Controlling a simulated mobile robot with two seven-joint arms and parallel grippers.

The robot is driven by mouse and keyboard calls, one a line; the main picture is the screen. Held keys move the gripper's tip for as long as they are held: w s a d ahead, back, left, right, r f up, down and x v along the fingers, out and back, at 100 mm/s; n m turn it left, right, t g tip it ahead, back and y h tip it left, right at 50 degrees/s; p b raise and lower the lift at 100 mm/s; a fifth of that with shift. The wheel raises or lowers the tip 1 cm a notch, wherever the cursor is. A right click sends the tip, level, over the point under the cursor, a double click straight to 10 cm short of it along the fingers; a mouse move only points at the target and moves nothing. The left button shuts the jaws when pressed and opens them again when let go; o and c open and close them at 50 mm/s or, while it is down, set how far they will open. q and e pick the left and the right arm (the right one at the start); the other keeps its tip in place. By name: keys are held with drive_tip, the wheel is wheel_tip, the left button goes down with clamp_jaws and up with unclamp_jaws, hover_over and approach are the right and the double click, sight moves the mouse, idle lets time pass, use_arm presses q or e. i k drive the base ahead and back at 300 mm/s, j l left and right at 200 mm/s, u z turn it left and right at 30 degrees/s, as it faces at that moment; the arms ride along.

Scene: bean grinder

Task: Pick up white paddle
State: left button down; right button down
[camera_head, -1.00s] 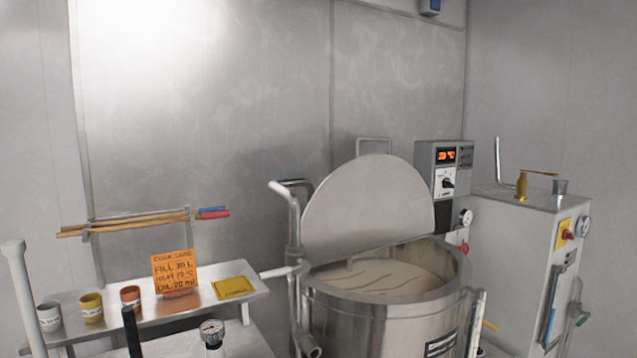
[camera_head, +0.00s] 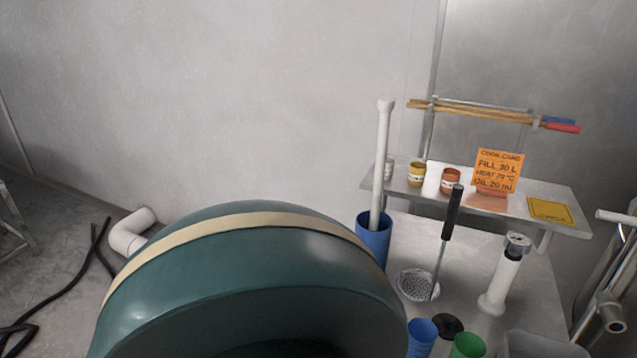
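A long white shaft with a wider top, which looks like the white paddle (camera_head: 383,150), stands nearly upright in a blue cylindrical holder (camera_head: 373,243) right of the picture's middle. Its lower end is hidden inside the holder. Neither of my grippers is in view.
A large dark green rounded body (camera_head: 250,270) with a beige band fills the lower middle foreground. A black-handled strainer (camera_head: 418,285), a white gauge tube (camera_head: 505,275) and blue and green cups stand right of the holder. A shelf (camera_head: 560,228) with small cups is behind.

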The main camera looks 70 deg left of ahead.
sight(385, 105)
drive_tip(key=u, duration=2.05)
drive_tip(key=z, duration=1.85)
drive_tip(key=u, duration=1.75)
